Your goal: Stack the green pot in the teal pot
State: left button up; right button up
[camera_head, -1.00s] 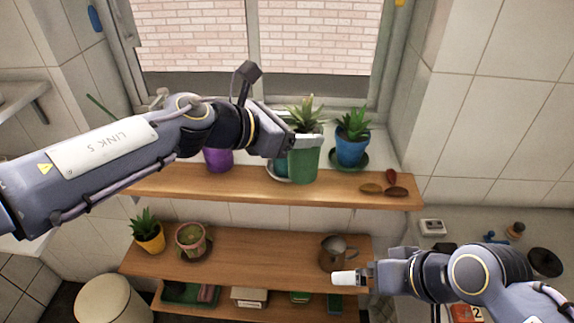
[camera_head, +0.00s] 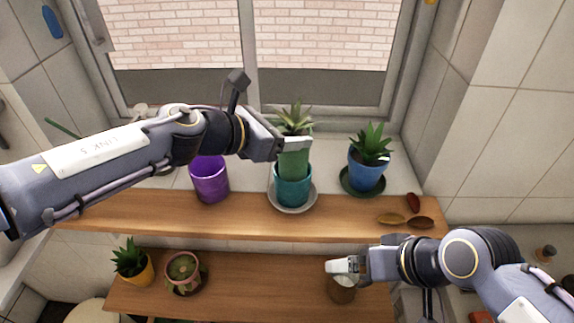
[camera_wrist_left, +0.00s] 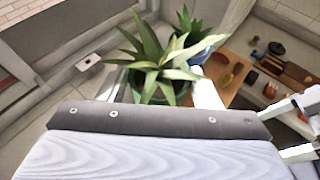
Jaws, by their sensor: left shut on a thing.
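The green pot (camera_head: 294,163) holds a spiky plant and is gripped by my left gripper (camera_head: 292,144), which is shut on its rim. The pot's lower part is at the mouth of the teal pot (camera_head: 292,189); how deep it sits inside I cannot tell. The teal pot stands upright on a pale saucer (camera_head: 309,200) on the upper shelf. In the left wrist view the plant of the green pot (camera_wrist_left: 158,88) rises just beyond the gripper. My right gripper (camera_head: 343,266) is low at the right, over the metal pitcher; its opening is unclear.
A purple pot (camera_head: 210,179) stands left of the teal pot. A blue pot (camera_head: 366,170) with a plant stands right, with brown pods (camera_head: 413,204) nearby. A yellow pot (camera_head: 134,267), a pink pot (camera_head: 184,273) and the pitcher (camera_head: 341,290) are on the lower shelf.

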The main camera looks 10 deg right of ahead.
aim_at(281, 158)
pick_arm(q)
notch_tip(281, 158, down, 6)
jog(key=shift+w+r+b, duration=0.1)
jog(key=shift+b, duration=0.75)
jog(key=shift+f+b, duration=0.35)
jog(key=o, duration=1.4)
jog(key=shift+o, duration=0.3)
